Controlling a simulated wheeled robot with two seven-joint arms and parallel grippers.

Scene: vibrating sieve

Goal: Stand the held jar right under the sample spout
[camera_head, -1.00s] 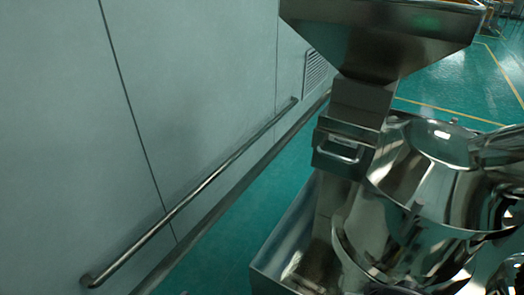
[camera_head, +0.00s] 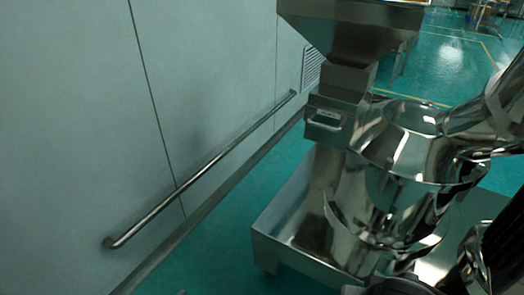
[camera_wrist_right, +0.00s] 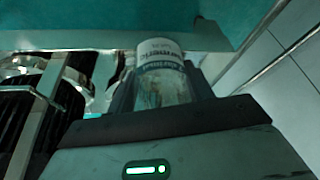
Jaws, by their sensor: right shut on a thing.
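In the right wrist view, my right gripper (camera_wrist_right: 161,78) is shut on a jar (camera_wrist_right: 162,62). The jar is clear with a white printed band at its far end, and its dark fingers sit on either side. In the head view, the steel sieve machine (camera_head: 365,215) stands at the right, with a hopper (camera_head: 350,32) above and a handled box under it. I cannot tell which part is the sample spout, nor how far the jar is from it. Neither gripper shows in the head view.
A pale wall with a steel rail (camera_head: 200,175) runs along the left. The machine's tray-like base (camera_head: 285,225) has a raised edge. A black ribbed part (camera_head: 505,245) is at lower right. Green floor (camera_head: 232,230) is clear between wall and base.

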